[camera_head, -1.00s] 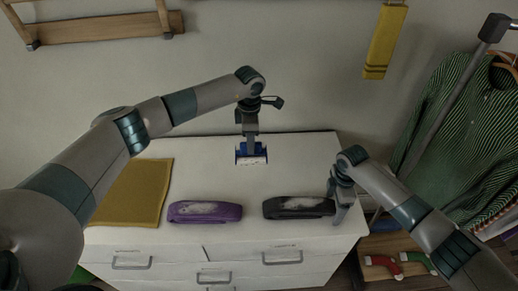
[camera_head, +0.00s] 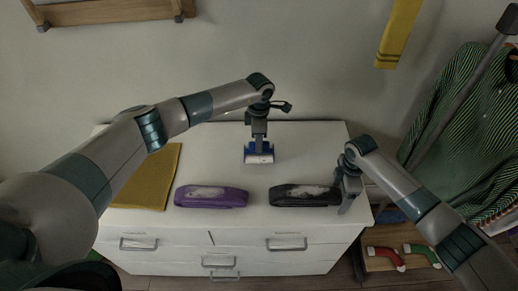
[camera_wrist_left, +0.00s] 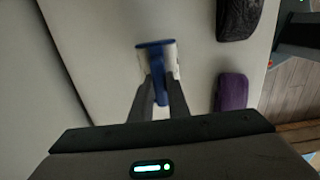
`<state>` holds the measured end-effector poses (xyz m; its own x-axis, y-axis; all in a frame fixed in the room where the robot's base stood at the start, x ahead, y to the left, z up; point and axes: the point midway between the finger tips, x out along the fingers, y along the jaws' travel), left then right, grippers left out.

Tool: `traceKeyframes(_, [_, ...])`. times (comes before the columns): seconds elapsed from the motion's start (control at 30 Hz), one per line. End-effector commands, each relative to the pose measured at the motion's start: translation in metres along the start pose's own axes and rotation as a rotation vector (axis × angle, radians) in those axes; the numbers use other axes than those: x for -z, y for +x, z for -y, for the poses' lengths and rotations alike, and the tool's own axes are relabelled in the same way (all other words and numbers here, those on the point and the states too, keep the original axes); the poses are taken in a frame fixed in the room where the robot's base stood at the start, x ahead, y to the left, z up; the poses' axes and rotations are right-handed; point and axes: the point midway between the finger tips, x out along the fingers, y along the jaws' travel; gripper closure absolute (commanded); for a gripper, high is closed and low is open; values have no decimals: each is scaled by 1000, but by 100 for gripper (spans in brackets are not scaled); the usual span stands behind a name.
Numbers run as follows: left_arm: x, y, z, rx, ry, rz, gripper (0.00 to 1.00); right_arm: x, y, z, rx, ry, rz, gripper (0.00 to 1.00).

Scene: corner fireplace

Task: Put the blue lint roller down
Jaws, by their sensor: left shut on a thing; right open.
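The blue lint roller (camera_head: 259,155) has a blue and white head, above or on the white dresser top, behind the purple and black objects. My left gripper (camera_head: 258,138) points down and is shut on it. In the left wrist view the roller's head (camera_wrist_left: 155,46) shows beyond the two fingers, with its blue handle between them. I cannot tell whether the roller touches the top. My right gripper (camera_head: 346,200) is open and empty at the dresser's right front corner, beside the black object.
A purple object (camera_head: 211,197) and a black object (camera_head: 305,195), both with pale fuzz, lie along the front of the dresser (camera_head: 310,150). A folded mustard cloth (camera_head: 152,182) lies at its left. Striped clothes (camera_head: 450,140) hang at right. The back right of the top is clear.

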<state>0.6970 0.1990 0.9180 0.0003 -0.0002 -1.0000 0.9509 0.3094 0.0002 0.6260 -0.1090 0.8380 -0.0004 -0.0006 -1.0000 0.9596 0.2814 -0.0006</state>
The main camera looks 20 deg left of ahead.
Motion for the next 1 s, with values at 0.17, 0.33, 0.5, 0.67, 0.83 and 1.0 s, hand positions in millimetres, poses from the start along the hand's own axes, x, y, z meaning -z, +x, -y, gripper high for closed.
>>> traceKeyframes(0.17, [0,22,1,2,0,-1,100,0,0,0,0,0,0,22])
traceKeyframes(0.33, [0,33,0,1,-1,0,100,0,0,0,0,0,0,22])
traceKeyframes(0.5, [0,33,0,0,0,0,100,0,0,0,0,0,0,22])
traceKeyframes(0.67, [0,35,0,1,0,0,100,0,0,0,0,0,0,22])
traceKeyframes(0.83, [0,36,0,1,1,-1,66,0,0,0,0,0,0,22])
traceKeyframes(1.0, [0,36,0,1,0,0,66,0,0,0,0,0,0,22])
